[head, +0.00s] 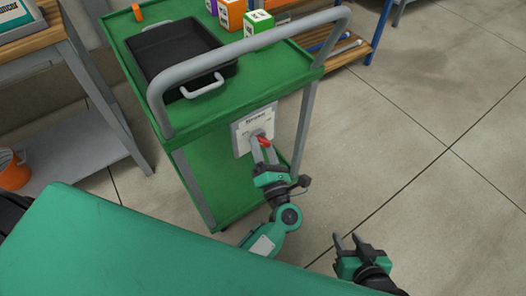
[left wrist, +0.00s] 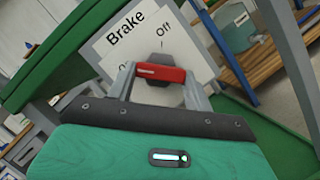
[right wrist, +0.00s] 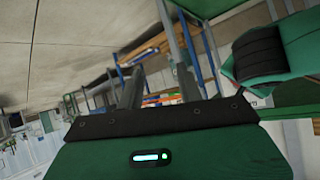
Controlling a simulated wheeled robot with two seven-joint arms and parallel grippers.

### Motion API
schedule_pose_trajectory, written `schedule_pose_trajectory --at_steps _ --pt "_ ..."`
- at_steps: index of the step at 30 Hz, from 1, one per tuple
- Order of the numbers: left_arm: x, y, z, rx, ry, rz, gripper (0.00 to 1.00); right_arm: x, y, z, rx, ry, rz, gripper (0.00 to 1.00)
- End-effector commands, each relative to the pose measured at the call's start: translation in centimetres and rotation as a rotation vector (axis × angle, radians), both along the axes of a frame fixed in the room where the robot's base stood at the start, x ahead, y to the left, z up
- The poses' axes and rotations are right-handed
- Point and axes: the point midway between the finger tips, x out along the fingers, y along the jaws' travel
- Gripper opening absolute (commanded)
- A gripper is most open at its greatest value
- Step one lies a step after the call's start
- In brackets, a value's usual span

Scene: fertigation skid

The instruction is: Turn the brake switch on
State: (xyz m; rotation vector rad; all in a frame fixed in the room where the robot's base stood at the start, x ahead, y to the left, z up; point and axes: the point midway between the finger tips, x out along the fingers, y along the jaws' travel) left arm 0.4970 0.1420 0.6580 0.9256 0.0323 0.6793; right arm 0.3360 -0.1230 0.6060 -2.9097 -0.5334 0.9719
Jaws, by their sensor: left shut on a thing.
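The brake switch is on a white plate (head: 243,131) on the end of the green cart. The plate also shows in the left wrist view (left wrist: 118,42), reading "Brake", with "Off" at right and a mostly hidden label at left. The switch has a red handle (left wrist: 161,73) on a grey hub. My left gripper (head: 264,146) is shut on the red handle, one finger at each end of it in the left wrist view. My right gripper (head: 347,240) is open and empty, low over the floor, right of the cart; its spread fingers show in the right wrist view (right wrist: 157,85).
The green cart (head: 190,130) has a grey push bar (head: 240,50) above the plate. On its top are a black tray (head: 177,50) and several coloured boxes (head: 230,14). A wooden table (head: 35,42) and an orange bucket (head: 14,174) stand left. Floor at right is clear.

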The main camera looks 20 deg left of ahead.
Motion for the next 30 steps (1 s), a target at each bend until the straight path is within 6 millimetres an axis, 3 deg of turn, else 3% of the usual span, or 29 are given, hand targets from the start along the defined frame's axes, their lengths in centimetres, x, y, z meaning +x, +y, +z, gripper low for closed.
schedule_pose_trajectory --at_steps 9,26,27,30 --pt "-0.1 -0.1 -0.5 -0.036 -0.039 0.000 0.29 0.4 2.1 0.1 0.085 -0.135 0.011 0.36" --pt "-0.1 -0.1 -0.4 -0.046 -0.049 -0.001 0.29 0.5 2.5 0.4 0.106 -0.168 0.012 0.36" --pt "-0.1 -0.1 -0.4 -0.046 -0.049 -0.001 0.53 0.5 2.5 0.4 0.106 -0.168 0.012 0.36" --pt "0.0 -0.1 -0.3 -0.046 -0.051 -0.002 0.73 0.5 2.5 0.4 0.105 -0.167 0.011 0.36"
